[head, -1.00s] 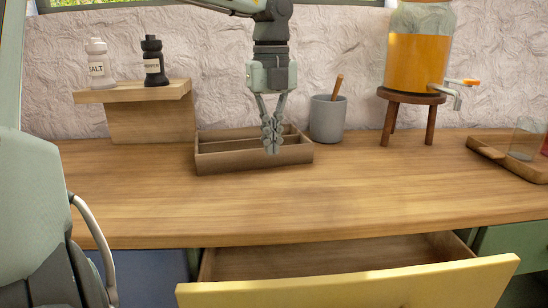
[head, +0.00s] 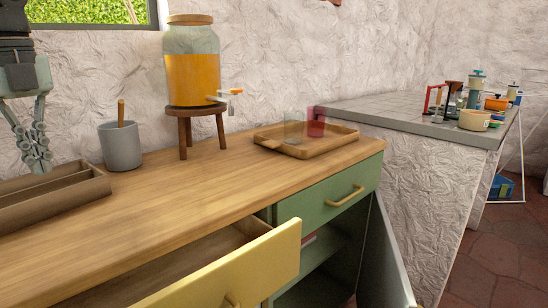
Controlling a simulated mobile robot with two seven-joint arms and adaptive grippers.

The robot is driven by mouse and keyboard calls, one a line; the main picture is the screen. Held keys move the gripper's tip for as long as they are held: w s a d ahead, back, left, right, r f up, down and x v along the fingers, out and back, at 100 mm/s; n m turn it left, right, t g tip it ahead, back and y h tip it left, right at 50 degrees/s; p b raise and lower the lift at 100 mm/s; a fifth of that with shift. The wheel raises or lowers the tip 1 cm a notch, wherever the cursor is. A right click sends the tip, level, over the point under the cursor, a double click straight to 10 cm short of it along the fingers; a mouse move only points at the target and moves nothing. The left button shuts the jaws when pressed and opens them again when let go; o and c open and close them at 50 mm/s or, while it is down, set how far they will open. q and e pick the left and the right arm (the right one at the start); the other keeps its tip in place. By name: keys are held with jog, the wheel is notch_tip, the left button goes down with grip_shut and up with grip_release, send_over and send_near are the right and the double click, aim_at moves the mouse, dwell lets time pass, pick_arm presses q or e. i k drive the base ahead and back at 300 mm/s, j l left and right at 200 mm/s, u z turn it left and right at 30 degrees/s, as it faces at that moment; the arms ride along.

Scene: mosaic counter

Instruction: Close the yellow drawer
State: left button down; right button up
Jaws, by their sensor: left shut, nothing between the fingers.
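The yellow drawer (head: 240,272) stands open below the wooden counter, at the bottom of the head view. Its front panel is pulled out from the cabinet, with part of its wooden inside showing and a handle at the picture's bottom edge. Its left part is out of frame. My left gripper (head: 38,158) is at the far left, shut and empty, over the wooden divided box (head: 85,192) on the counter and well away from the drawer. My right gripper is not in view.
On the counter (head: 190,200) are a grey cup (head: 121,150), a juice dispenser (head: 192,80) on a stool and a tray (head: 338,141) with two glasses. A green drawer (head: 325,203) is shut; a green cabinet door (head: 383,262) below hangs open. A tiled counter (head: 385,113) stands right.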

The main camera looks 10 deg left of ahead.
aim_at(242, 264)
jog(key=k+l, duration=0.5)
jog(key=l, duration=0.2)
jog(key=k+l, duration=0.55)
jog(key=l, duration=0.1)
